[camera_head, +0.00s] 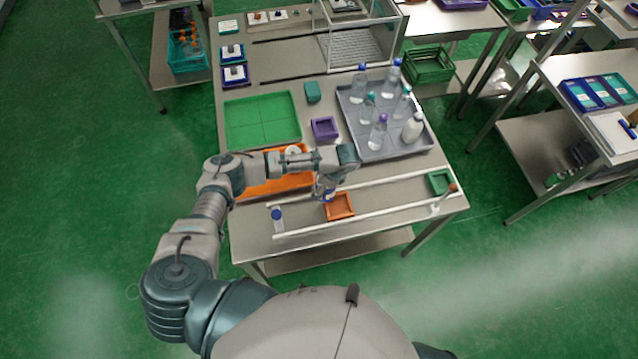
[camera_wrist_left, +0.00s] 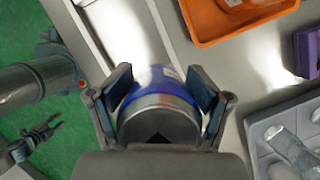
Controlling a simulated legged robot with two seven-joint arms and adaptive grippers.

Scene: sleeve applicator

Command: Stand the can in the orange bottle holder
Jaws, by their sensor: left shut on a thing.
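The can (camera_head: 327,194), blue with a silver end, is held by my left gripper (camera_head: 330,180) over the table's front part. In the left wrist view, the two dark fingers of the left gripper (camera_wrist_left: 160,88) close on opposite sides of the can (camera_wrist_left: 160,112). The orange bottle holder (camera_head: 341,208) is a small open square box on the table, just right of and below the can in the head view. I cannot tell the gap between them. The holder is not visible in the wrist view. A dark gripper, apparently my right one (camera_wrist_left: 38,138), shows small at the left there.
White rails (camera_head: 390,209) run along both sides of the holder. A blue-capped bottle (camera_head: 278,220) stands left, a small green box (camera_head: 440,182) right. Behind are an orange tray (camera_head: 262,188), a purple box (camera_head: 325,128) and a grey tray (camera_head: 360,146) of bottles.

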